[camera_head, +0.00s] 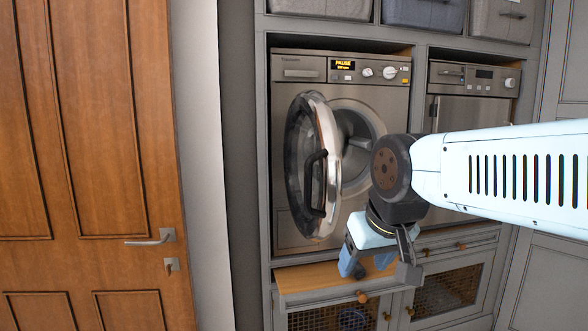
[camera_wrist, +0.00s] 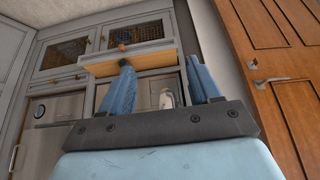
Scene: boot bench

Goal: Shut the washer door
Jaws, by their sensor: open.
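The washer (camera_head: 300,240) stands in the left bay of the grey cabinet. Its round door (camera_head: 327,130), with a chrome rim and dark glass, is open and swung out to the left, showing the drum. A black handle (camera_head: 313,183) sits on the door. My gripper (camera_head: 366,266) is open and empty, below and right of the door, in front of the washer's lower part. Its blue fingers also show in the wrist view (camera_wrist: 160,68), spread apart. A small pale shape between them there is unclear. My arm hides the washer's lower right side.
A wooden pull-out board (camera_head: 305,277) juts out below the washer, close under my gripper. A second appliance (camera_head: 474,80) stands to the right, partly behind my arm. A brown door (camera_head: 90,130) with a lever handle (camera_head: 150,239) is at the left. Mesh-fronted cabinets (camera_head: 335,318) are below.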

